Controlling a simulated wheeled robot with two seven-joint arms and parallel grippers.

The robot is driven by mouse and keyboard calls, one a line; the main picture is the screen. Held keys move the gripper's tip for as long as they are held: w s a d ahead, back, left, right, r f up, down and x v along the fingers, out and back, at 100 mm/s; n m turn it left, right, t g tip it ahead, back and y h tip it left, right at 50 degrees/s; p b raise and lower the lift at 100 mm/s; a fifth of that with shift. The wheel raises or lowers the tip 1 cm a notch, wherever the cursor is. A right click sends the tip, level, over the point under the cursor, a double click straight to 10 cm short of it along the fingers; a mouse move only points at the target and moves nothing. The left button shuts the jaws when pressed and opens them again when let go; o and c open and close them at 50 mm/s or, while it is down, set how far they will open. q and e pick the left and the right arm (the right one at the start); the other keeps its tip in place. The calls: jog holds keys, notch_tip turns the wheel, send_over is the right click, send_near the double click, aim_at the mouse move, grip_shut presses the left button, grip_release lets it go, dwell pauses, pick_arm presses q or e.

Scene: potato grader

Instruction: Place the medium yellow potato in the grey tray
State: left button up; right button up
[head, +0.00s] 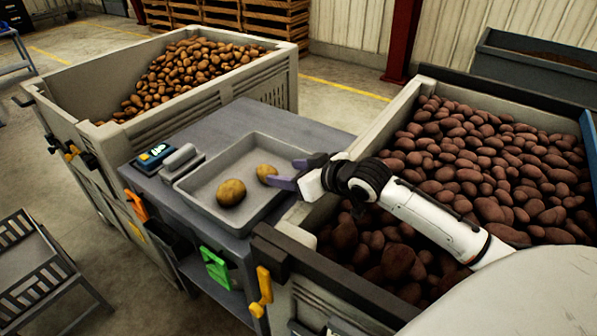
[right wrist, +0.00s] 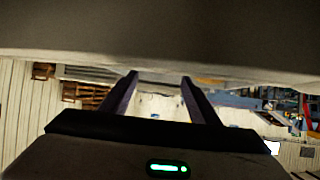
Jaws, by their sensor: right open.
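The grey tray (head: 207,204) sits on the dark bench between two large crates. Two yellow potatoes lie in it: a larger one (head: 231,193) near the middle and a smaller one (head: 266,172) near the right side. I cannot tell for sure which is the medium one. My right gripper (head: 285,174) is at the tray's right side, its fingertips close beside the smaller potato; contact is unclear. In the right wrist view its two fingers (right wrist: 160,90) are apart, with no potato visible between them. My left gripper is not in view.
A crate of red potatoes (head: 480,165) lies under my right arm. A crate of yellow potatoes (head: 190,75) stands at the back left. A blue-and-black device (head: 154,157) and a grey block (head: 180,160) sit left of the tray. The bench behind the tray is clear.

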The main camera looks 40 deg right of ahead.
jog(key=shift+v, duration=2.2)
